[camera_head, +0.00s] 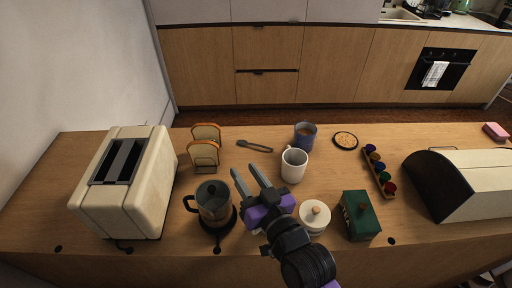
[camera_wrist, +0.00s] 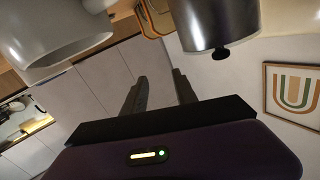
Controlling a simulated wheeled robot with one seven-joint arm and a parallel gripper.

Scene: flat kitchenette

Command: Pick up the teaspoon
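The teaspoon (camera_head: 254,145) is a small dark grey spoon lying flat on the wooden counter, right of the toast rack and left of the blue mug, in the head view. My gripper (camera_head: 251,176) is between the French press and the white mug, nearer to me than the teaspoon and apart from it. Its two grey fingers are spread with nothing between them. In the wrist view the fingers (camera_wrist: 160,88) also stand apart and empty. I do not make out the teaspoon in the wrist view.
A white mug (camera_head: 294,165) stands just right of my fingers, and a French press (camera_head: 214,205) just left. A toast rack with bread (camera_head: 204,155), a blue mug (camera_head: 305,136), a lidded white jar (camera_head: 314,218) and a green box (camera_head: 358,217) surround them. A cream toaster (camera_head: 130,185) stands left.

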